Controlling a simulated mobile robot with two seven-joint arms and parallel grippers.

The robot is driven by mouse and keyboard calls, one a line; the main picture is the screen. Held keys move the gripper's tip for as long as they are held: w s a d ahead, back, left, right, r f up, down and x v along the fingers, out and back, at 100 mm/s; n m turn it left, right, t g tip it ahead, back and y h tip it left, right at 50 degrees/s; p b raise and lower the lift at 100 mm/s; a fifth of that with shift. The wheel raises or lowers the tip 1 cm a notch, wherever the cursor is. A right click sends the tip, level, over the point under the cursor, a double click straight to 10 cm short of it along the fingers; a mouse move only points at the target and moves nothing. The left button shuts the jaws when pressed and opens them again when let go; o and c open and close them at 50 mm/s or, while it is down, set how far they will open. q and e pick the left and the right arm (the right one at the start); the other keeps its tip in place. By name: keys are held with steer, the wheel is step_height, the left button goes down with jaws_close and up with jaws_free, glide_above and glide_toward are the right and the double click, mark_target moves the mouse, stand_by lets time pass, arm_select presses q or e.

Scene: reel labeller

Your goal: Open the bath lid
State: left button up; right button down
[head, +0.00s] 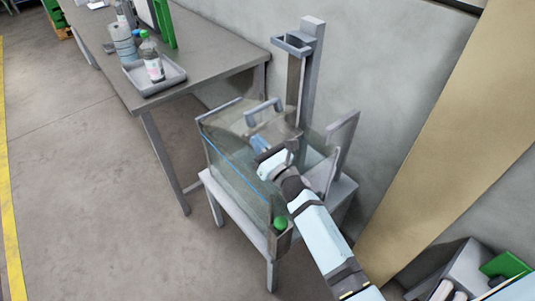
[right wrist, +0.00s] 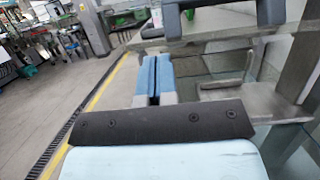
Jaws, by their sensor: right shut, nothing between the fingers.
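The bath (head: 232,172) is a clear-walled tank with a thin blue line along its side, standing on a grey stand. Its lid (head: 240,122) is a see-through panel, with a grey bar handle (head: 263,106) near the back; I cannot tell its exact angle. My right gripper (head: 259,142) is over the bath, in front of the handle and apart from it. In the right wrist view its blue fingers (right wrist: 153,78) are together with nothing between them. My left gripper is not in view.
A grey post with a bracket (head: 293,45) rises behind the bath. A metal table (head: 205,70) at the left holds a tray (head: 170,82) with a bottle (head: 152,62). A green knob (head: 280,222) sits at the bath's front corner. The floor at left is clear.

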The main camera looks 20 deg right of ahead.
steer(key=shift+w+a+r, duration=0.1)
steer(key=shift+w+r, duration=0.1)
steer(key=shift+r, duration=0.3)
steer(key=shift+w+a+r, duration=0.1)
steer(key=shift+w+r, duration=0.05)
steer(key=shift+r, duration=0.35)
steer(key=shift+g+h, duration=0.3)
steer(key=shift+g, duration=0.4)
steer(key=w+r+p, duration=0.1)
steer(key=r+p, duration=0.1)
steer(key=w+r+p, duration=0.1)
steer(key=r+p, duration=0.2)
steer(key=w+a+r+p, duration=0.1)
steer(key=r+p, duration=0.1)
steer(key=p, duration=0.1)
steer(key=shift+w+r, duration=0.15)
steer(key=shift+w, duration=0.05)
steer(key=w+a+r, duration=0.3)
steer(key=w+r, duration=0.3)
steer(key=w, duration=0.3)
steer(key=w+a+r, duration=0.4)
steer(key=w+r, duration=0.3)
steer(key=w, duration=0.2)
steer(key=shift+w, duration=0.3)
